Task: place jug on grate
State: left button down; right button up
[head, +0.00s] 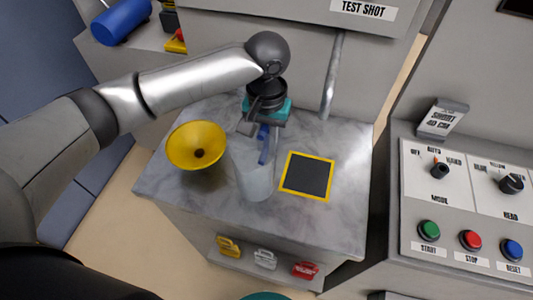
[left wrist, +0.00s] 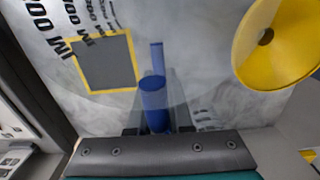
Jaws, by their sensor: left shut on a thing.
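A clear jug (head: 257,178) with a blue handle (head: 263,152) is over the marble counter, between the yellow funnel and the grate. My left gripper (head: 258,127) is shut on the blue handle, which also shows in the left wrist view (left wrist: 155,103). Whether the jug touches the counter or hangs just above it, I cannot tell. The grate (head: 307,175) is a dark square with a yellow border, just right of the jug. It shows upper left of the handle in the left wrist view (left wrist: 106,62) and looks empty. My right gripper is not in view.
The yellow funnel (head: 197,146) is on the counter (head: 345,150) left of the jug. A grey pipe (head: 333,75) comes down behind the grate. A control panel with knobs and buttons (head: 471,240) stands at right. Yellow, white and red items (head: 265,259) are on a low front ledge.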

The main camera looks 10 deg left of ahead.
pick_arm(q)
notch_tip(320, 180, down, 4)
jog(key=shift+f+b, duration=0.1)
jog(key=shift+b, duration=0.3)
jog(key=shift+f, duration=0.1)
jog(key=c, duration=0.8)
grip_release()
jog(key=shift+c, duration=0.2)
